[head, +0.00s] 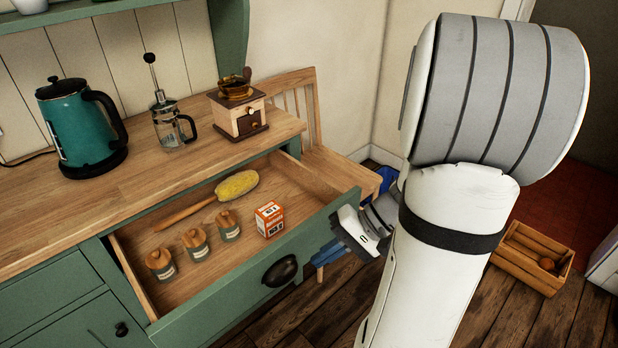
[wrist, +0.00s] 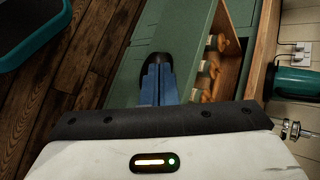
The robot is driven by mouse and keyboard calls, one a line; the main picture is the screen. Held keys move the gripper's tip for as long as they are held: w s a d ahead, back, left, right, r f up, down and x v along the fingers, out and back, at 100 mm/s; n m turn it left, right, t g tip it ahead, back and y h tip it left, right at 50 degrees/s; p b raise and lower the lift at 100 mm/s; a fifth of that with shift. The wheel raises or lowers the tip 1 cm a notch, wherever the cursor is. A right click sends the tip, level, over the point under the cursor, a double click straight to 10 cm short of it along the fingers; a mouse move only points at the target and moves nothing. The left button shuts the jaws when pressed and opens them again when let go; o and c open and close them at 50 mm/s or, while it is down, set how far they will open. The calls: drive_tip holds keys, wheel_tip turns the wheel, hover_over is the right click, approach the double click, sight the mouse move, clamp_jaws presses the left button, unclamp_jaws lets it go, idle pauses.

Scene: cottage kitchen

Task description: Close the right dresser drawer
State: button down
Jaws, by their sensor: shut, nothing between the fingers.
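The right dresser drawer (head: 310,229) stands pulled open, with its green front and black cup handle (head: 282,270) facing the room. Inside lie several small lidded jars, a yellow-headed brush and an orange-and-white box. My gripper (head: 318,258) is in front of the drawer front, right of the handle, partly hidden by my own wrist. In the wrist view, its blue fingers (wrist: 156,78) are shut together and empty. Their tips point at the dark handle (wrist: 158,61); I cannot tell whether they touch it.
A teal kettle (head: 80,125), a glass press (head: 170,120) and a coffee grinder (head: 238,112) stand on the wooden top (head: 150,163). A wooden chair (head: 300,110) is beside the dresser. A wooden crate (head: 530,262) lies on the floor at right. Bare floor (head: 310,318) shows before the drawer.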

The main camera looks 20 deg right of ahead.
drive_tip(key=d+f+m+t+h+b, duration=0.25)
drive_tip(key=d+f+m+t, duration=0.2)
drive_tip(key=d+t, duration=0.5)
drive_tip(key=d+f+m+t+h+b, duration=0.1)
drive_tip(key=d+f+m+t+b, duration=0.4)
drive_tip(key=d, duration=0.7)
drive_tip(key=p+x, duration=0.1)
drive_tip(key=x, duration=1.3)
drive_tip(key=shift+w+d+f+n+t+p, duration=0.2)
drive_tip(key=shift+f+n+t+p, duration=0.1)
drive_tip(key=shift+n+t+p, duration=0.1)
